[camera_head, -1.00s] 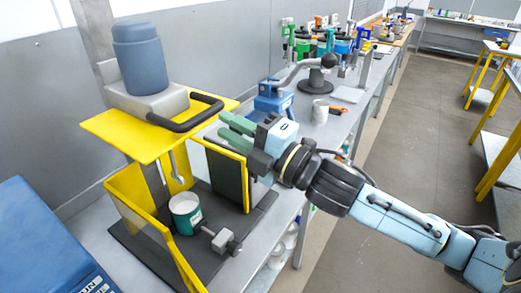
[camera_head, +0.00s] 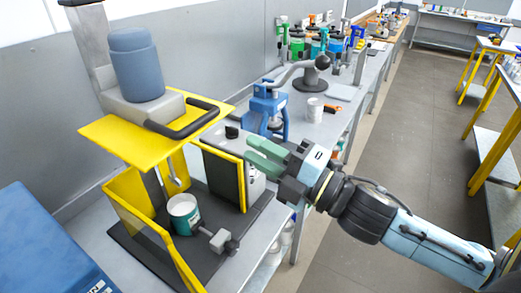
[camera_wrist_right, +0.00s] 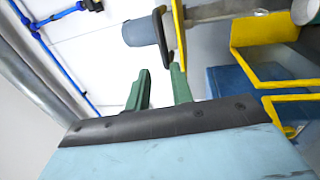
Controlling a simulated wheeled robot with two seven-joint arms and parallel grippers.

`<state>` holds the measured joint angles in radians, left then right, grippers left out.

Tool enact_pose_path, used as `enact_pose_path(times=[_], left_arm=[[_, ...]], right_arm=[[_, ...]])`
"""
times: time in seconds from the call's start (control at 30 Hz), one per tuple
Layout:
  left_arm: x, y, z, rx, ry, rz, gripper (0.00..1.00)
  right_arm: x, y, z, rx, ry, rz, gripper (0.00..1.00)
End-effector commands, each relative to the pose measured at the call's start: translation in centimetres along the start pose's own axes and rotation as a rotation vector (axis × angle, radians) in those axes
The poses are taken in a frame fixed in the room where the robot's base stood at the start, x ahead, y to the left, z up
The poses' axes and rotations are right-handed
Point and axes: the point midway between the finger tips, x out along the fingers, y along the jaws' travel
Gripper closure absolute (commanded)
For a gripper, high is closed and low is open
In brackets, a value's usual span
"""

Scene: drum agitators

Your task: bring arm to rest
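My right gripper (camera_head: 262,155) reaches in from the right in the head view. Its two green fingers are apart with nothing between them, just right of the agitator's yellow-edged door. In the right wrist view the fingers (camera_wrist_right: 160,92) also stand apart and empty. The drum agitator (camera_head: 150,140) has a yellow frame, a blue-grey motor and a black handle (camera_head: 188,120). A white and teal can (camera_head: 183,213) stands inside on the dark base, next to a grey clamp (camera_head: 222,240). My left gripper is not in view.
A blue box (camera_head: 45,245) is at the lower left. A blue stand (camera_head: 265,108), a black-based lever tool (camera_head: 311,80) and a white cup (camera_head: 315,110) stand farther along the bench. Yellow-framed tables (camera_head: 495,140) are at the right, with open floor (camera_head: 400,150) between.

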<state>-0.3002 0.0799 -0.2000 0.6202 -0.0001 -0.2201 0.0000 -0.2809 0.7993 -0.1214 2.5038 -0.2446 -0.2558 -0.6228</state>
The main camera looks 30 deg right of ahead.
Motion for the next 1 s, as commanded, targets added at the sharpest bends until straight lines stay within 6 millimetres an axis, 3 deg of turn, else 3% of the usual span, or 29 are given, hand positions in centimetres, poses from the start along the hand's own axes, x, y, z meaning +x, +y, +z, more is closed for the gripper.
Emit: enact_pose_path(times=[0.33, 0.47, 0.57, 0.77, 0.9, 1.0], left_arm=[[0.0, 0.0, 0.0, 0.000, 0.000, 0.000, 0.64], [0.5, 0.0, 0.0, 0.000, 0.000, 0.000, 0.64], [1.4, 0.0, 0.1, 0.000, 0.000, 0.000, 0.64], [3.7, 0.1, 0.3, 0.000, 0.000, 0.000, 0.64], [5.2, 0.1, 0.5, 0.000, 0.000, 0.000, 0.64], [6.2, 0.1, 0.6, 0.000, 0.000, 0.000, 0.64]], right_arm=[[0.0, -0.1, 0.0, 0.001, -0.001, -0.001, 0.77], [0.1, -2.2, 1.3, 0.032, -0.035, -0.029, 0.77], [0.0, -6.8, 3.9, 0.100, -0.108, -0.087, 0.77], [-2.4, -20.6, 10.0, 0.314, -0.319, -0.249, 0.77], [-5.9, -30.5, 12.4, 0.471, -0.470, -0.361, 0.77], [-9.1, -37.5, 13.2, 0.580, -0.578, -0.438, 0.77]])
